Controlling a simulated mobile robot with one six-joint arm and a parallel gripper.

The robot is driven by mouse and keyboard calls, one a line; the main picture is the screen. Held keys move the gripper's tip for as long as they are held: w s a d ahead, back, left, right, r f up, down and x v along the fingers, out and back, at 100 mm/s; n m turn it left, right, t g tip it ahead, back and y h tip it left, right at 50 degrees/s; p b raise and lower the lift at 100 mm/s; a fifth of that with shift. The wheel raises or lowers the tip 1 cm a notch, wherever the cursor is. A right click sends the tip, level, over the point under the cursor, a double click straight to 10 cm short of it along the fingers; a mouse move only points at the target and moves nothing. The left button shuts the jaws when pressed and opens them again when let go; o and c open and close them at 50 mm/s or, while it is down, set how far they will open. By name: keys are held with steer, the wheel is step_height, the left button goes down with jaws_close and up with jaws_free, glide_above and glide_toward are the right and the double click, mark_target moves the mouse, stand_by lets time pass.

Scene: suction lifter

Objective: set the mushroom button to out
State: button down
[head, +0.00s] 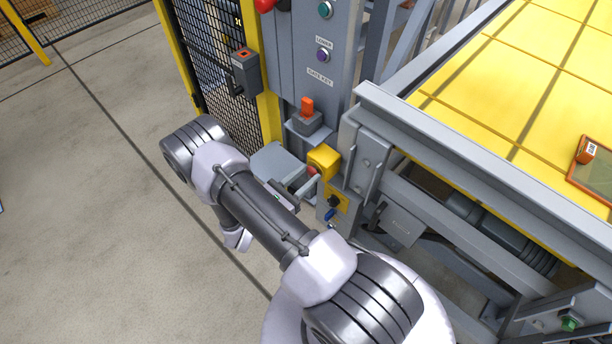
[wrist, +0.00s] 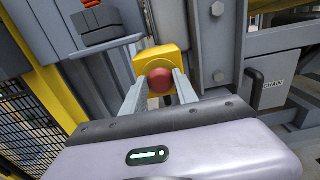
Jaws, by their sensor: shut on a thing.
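The mushroom button (wrist: 160,80) is a red round head on a yellow box, seen straight ahead in the wrist view. In the head view only a bit of its red head (head: 313,169) shows beside the yellow box (head: 324,159), which is fixed to the grey frame. My gripper (wrist: 159,88) has one finger on each side of the red head and is shut on it. In the head view my gripper (head: 309,182) is partly hidden by my arm. Whether the head is pressed in or out cannot be told.
A black switch on a yellow plate (head: 335,202) sits just below the box. An orange key-like part (head: 307,107) stands on a grey holder above. The grey control panel (head: 312,60), mesh fence (head: 215,75) and yellow platform (head: 520,90) are close by. Open floor lies left.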

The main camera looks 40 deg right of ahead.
steer(key=shift+s+a, duration=0.1)
steer(key=shift+a, duration=0.7)
steer(key=c, duration=0.9)
jaws_free()
steer(key=shift+c, duration=0.2)
steer(key=shift+a, duration=0.1)
steer(key=s+a+p, duration=0.1)
steer(key=a+p, duration=0.2)
steer(key=a, duration=1.4)
steer(key=shift+s, duration=0.15)
steer(key=shift+a, duration=0.1)
